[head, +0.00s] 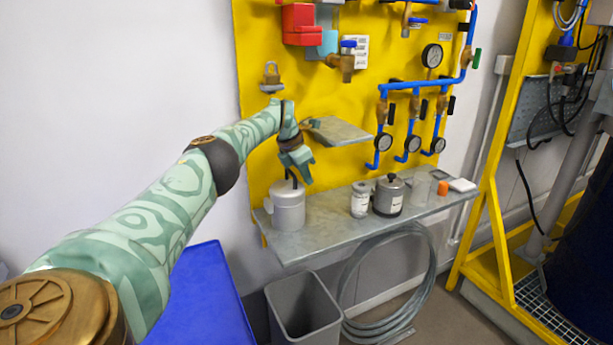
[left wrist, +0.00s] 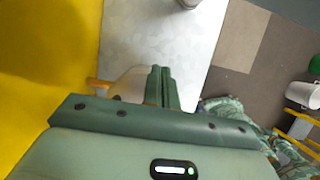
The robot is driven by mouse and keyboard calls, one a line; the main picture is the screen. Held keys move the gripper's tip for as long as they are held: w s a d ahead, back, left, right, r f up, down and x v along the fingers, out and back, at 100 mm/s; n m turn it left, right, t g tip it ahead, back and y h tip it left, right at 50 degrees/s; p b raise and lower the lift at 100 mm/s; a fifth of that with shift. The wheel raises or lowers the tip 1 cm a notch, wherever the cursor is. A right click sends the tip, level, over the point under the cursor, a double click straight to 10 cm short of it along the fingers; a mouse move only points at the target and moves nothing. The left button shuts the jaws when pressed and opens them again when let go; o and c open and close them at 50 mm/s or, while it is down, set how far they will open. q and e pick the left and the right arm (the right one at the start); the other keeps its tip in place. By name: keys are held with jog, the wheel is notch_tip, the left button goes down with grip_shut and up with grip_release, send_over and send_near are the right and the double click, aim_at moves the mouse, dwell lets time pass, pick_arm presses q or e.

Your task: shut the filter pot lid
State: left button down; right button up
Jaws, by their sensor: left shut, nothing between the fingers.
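The light grey filter pot (head: 288,212) stands at the left end of the grey shelf. Its top looks pale and roughly flat, with a dark upright piece above it. I cannot tell whether the lid is fully down. My left gripper (head: 303,172) is just above the pot's top, pointing down, shut and empty. Contact with the lid cannot be made out. In the left wrist view the closed fingers (left wrist: 160,75) partly cover a pale rounded surface (left wrist: 128,84), probably the pot. My right gripper is not in view.
The grey shelf (head: 335,231) also holds a white labelled jar (head: 360,199), a dark-lidded grey canister (head: 388,197) and a clear beaker (head: 421,188). A small metal ledge (head: 340,131) juts from the yellow board (head: 285,75) beside the gripper. A bin (head: 304,306) stands below.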

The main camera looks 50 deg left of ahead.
aim_at(292, 187)
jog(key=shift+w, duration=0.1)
